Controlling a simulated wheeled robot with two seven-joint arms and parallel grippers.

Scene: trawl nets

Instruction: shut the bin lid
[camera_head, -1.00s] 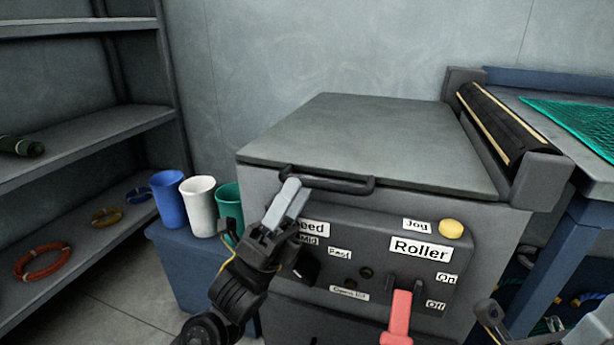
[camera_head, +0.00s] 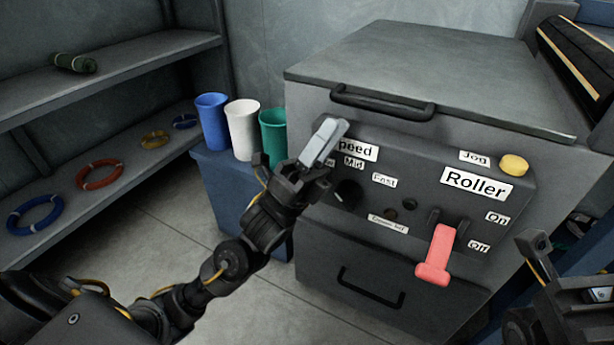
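The grey lid (camera_head: 430,72) lies flat across the top of the grey bin cabinet (camera_head: 310,100), with no gap showing along its front edge. A dark bar handle (camera_head: 380,104) is at that front edge. My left gripper (camera_head: 324,142) is in front of the control panel, below and left of the handle and apart from it. Its pale fingers look together, with nothing between them. My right gripper (camera_head: 562,270) is at the lower right, partly cut off by the frame. Its fingers look apart and empty, beside the panel's right end.
The control panel (camera_head: 410,185) has a red lever (camera_head: 438,256) and a yellow button (camera_head: 514,165). A drawer with a handle (camera_head: 370,287) is below. Blue, white (camera_head: 243,130) and green cups stand on a blue box (camera_head: 230,195). Shelves (camera_head: 120,60) with rings are at left; floor between is clear.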

